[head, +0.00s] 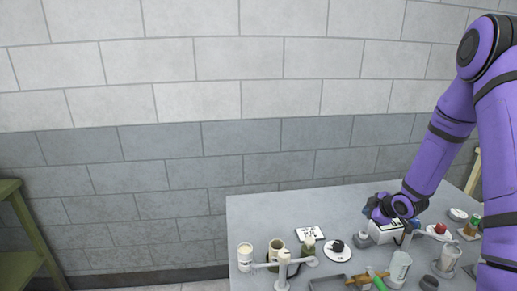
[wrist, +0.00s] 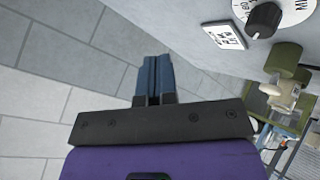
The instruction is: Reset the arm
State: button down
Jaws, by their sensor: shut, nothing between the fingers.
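My purple arm reaches down over the grey table (head: 250,215) from the right in the head view. In the wrist view my gripper (wrist: 154,62) has its two blue fingers together with nothing between them. The fingertips point toward the table edge and the grey block wall. In the head view the arm's end is above the right part of the table, by a white box-like device (head: 384,235), and partly hides it; the fingers are hard to make out there.
A green frame (head: 25,230) is far left. The table's back left is clear.

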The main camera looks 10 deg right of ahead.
jog(key=s+a+r+m+h, duration=0.1)
jog(key=s+a+r+m, duration=0.15)
jog(key=r, duration=0.55)
jog(key=s+a+r+m+g+h, duration=0.1)
jog(key=s+r+h, duration=0.15)
jog(key=r, duration=0.55)
jog(key=s+a+r+m+h, duration=0.15)
jog(key=s+r, duration=0.25)
jog(key=r, duration=0.4)
jog(key=s+a+r+m+g+y, duration=0.1)
jog(key=s+a+r+m, duration=0.1)
jog(key=s, duration=0.6)
jog(key=s+a+r+m+y, duration=0.1)
jog(key=s+a+r, duration=0.3)
jog(key=s, duration=0.4)
jog(key=s+a+r+m+g+y, duration=0.1)
jog(key=s+a+r+m, duration=0.2)
jog(key=s, duration=0.6)
jog(key=shift+a+r+m+g, duration=0.3)
jog(key=shift+a+r, duration=0.2)
jog(key=shift+r, duration=0.2)
